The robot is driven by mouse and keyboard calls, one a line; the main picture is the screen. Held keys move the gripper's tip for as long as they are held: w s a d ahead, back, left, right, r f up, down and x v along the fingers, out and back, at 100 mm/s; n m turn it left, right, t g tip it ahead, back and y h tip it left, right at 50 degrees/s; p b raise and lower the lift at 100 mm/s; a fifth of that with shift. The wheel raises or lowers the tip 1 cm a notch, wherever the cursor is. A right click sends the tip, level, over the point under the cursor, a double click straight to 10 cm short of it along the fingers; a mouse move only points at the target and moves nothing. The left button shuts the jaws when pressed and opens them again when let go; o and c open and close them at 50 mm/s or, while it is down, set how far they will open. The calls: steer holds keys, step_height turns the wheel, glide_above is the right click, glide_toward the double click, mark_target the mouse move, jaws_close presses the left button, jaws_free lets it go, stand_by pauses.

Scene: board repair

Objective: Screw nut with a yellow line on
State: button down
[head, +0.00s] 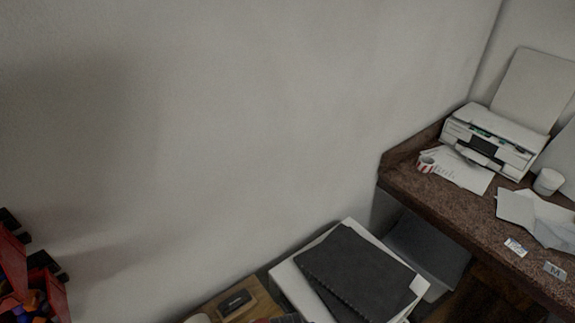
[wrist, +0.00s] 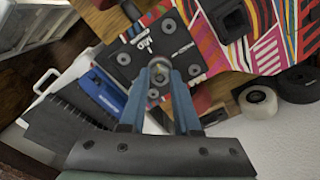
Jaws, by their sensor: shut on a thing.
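In the wrist view, my gripper (wrist: 159,74) points at a skateboard with two blue-sided fingers closed on a small, round metal piece, apparently the nut (wrist: 154,94). Its yellow line is too small to make out. Just beyond the fingertips is the black truck base plate (wrist: 150,50) with white lettering and several round bolt spots. I cannot tell whether the nut touches a bolt. The striped, multicoloured skateboard (wrist: 268,50) extends to the right. In the head view, neither my gripper nor the board shows.
A white wheel (wrist: 258,102) and a dark wheel (wrist: 299,85) sit at the right. A blue object (wrist: 98,91) lies left of the fingers. In the head view, red bins (head: 40,290) stand at lower left, and a counter holds a printer (head: 492,140).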

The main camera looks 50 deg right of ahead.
steer(key=m, duration=0.5)
steer(key=shift+m+p, duration=0.3)
steer(key=shift+p, duration=0.1)
steer(key=c, duration=0.6)
jaws_free()
steer(key=shift+c, duration=0.9)
steer(key=n, duration=0.4)
steer(key=shift+n, duration=0.9)
